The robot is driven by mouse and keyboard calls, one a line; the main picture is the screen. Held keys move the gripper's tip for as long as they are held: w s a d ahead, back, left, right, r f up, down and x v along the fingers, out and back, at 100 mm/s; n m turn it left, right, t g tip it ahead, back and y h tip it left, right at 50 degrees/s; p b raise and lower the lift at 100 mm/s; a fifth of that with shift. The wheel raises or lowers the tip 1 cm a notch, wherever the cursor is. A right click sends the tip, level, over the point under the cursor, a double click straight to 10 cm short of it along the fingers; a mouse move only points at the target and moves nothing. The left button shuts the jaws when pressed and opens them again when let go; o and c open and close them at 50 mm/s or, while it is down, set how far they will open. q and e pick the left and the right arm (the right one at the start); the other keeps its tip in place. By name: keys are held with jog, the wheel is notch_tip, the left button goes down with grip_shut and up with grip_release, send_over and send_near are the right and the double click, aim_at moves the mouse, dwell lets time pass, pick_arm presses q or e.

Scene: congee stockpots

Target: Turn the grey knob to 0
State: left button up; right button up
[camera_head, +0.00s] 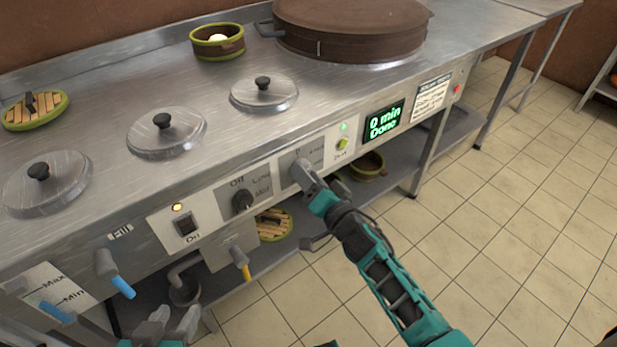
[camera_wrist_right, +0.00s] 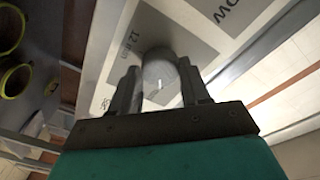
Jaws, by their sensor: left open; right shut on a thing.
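The grey knob (camera_wrist_right: 160,78) sits on the front panel, on a grey label patch with "12 min" printed beside it in the right wrist view. A small white mark shows on its face. My right gripper (camera_wrist_right: 160,92) is shut on the knob, one finger on each side. In the head view my right gripper (camera_head: 303,170) reaches the panel and hides most of the knob. The display (camera_head: 384,120) reads "0 min Done" in green. My left gripper (camera_head: 166,325) is open and empty at the lower left, below the panel.
A black knob (camera_head: 243,200) is left of my right gripper. A green button (camera_head: 342,143) is to its right. A switch (camera_head: 187,225) and blue-handled tap (camera_head: 115,272) are further left. Lidded pots, one a big brown lid (camera_head: 350,30), fill the counter. The floor in front is clear.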

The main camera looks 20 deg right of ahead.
jog(key=shift+n, duration=0.3)
jog(key=shift+d+f+n+t+y+b, duration=0.1)
jog(key=shift+n+t+y+b, duration=0.15)
jog(key=shift+n, duration=2.7)
jog(key=shift+d+f+n+t+y+b, duration=0.15)
jog(key=shift+n+y, duration=0.2)
jog(key=shift+n, duration=2.6)
jog(key=o, duration=1)
jog(key=shift+o, duration=0.2)
